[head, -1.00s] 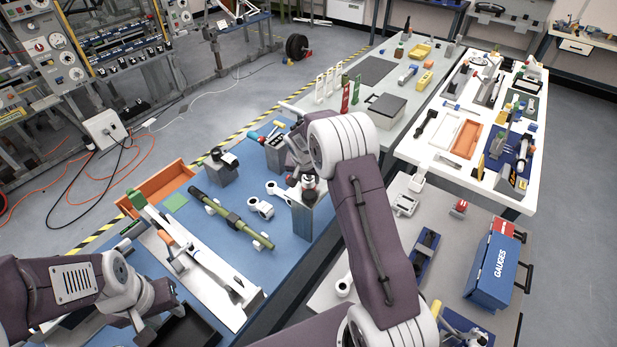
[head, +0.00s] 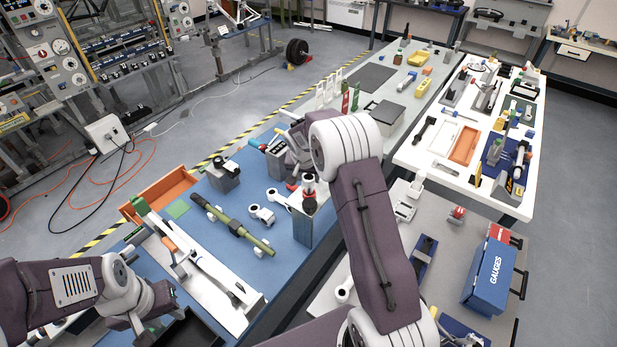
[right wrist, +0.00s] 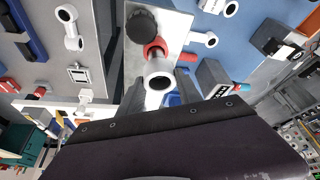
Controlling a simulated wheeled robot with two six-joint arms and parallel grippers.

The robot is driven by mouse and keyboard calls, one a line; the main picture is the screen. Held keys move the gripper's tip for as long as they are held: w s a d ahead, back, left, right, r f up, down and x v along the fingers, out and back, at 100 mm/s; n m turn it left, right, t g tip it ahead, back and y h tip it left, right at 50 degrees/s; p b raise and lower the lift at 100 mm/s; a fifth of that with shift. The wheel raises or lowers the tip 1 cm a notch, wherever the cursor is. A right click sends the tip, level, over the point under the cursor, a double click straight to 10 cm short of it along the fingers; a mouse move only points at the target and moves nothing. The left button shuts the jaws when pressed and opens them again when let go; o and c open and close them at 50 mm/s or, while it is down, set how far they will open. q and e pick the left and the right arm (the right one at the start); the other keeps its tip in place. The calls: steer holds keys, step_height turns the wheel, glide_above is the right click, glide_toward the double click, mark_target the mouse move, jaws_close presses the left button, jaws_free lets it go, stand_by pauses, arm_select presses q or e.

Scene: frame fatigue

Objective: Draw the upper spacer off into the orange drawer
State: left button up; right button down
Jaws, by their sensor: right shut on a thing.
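A pale ring-shaped spacer (right wrist: 158,66) with a dark bore sits between the fingers of my right gripper (right wrist: 158,88) in the right wrist view, and they are shut on it. A red ring (right wrist: 154,48) and a black knob (right wrist: 142,24) are just beyond it. In the head view the pale spacer (head: 308,178) is above the red ring (head: 309,194), over a grey block (head: 302,229); whether they touch is unclear. The orange drawer (head: 150,198) is open at the bench's left edge. My left gripper (head: 155,322) is low at left; its fingertips are unclear.
A green tube on supports (head: 233,226), white links (head: 263,213) and a black-topped grey block (head: 225,175) lie between the grey block and the drawer. A long white fixture (head: 190,268) is nearer. A blue gauges box (head: 488,275) stands at right.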

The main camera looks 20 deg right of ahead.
steer(key=shift+r+p, duration=0.6)
steer(key=shift+r, duration=0.5)
steer(key=shift+r+p, duration=1.35)
steer(key=shift+r, duration=0.7)
steer(key=shift+f, duration=0.15)
